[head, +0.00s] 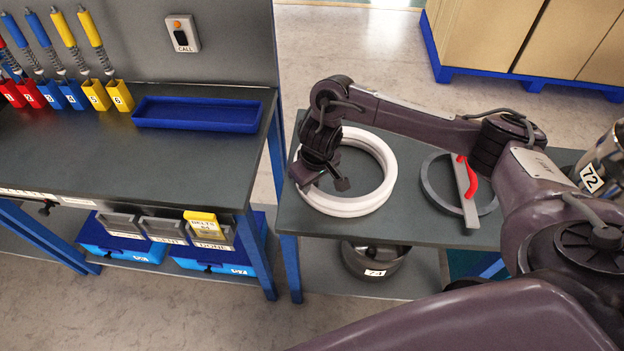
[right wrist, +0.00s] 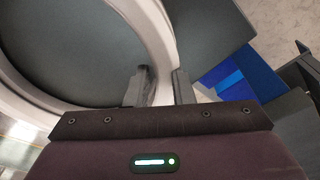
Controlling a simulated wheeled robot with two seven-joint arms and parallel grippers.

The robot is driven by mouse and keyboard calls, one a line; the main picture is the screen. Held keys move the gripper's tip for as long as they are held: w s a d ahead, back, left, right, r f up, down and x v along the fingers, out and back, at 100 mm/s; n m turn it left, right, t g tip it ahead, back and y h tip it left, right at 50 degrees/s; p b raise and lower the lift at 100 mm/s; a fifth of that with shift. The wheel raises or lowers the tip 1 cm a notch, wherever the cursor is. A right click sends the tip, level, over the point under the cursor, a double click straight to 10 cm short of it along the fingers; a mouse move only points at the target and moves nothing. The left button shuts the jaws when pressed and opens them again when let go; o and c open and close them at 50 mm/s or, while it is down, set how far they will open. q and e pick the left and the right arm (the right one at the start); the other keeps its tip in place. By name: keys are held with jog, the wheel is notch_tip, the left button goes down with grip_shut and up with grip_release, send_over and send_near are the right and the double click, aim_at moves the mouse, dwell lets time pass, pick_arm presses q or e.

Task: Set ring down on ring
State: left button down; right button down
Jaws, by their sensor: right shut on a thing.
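A white ring (head: 387,160) lies flat at the left end of the small dark table (head: 420,256). A second white band (head: 350,214) shows just under it at the front, like a lower ring lined up with it. I cannot tell whether the two touch. My right gripper (head: 305,180) reaches down over the ring's left side and is shut on the upper white ring. In the right wrist view, the fingers (right wrist: 159,88) stand on either side of the white ring's wall (right wrist: 153,38). My left gripper is not in view.
A grey ring (head: 432,193) lies right of the white rings, with a red-handled grey bar (head: 465,195) across it. A metal pot (head: 376,260) stands on the shelf below. A workbench (head: 80,155) with a blue tray (head: 195,115) stands left, across a gap.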

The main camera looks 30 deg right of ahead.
dwell(0.3)
jog(key=c, duration=1.2)
grip_release()
jog(key=shift+o, duration=0.2)
jog(key=r+p, duration=0.1)
jog(key=r, duration=0.1)
jog(key=r+p, duration=0.1)
jog(key=r, duration=0.2)
jog(key=s+r+p, duration=0.1)
jog(key=r, duration=0.2)
jog(key=shift+d, duration=0.1)
notch_tip(320, 180, up, 7)
jog(key=p, duration=0.9)
jog(key=shift+f, duration=0.1)
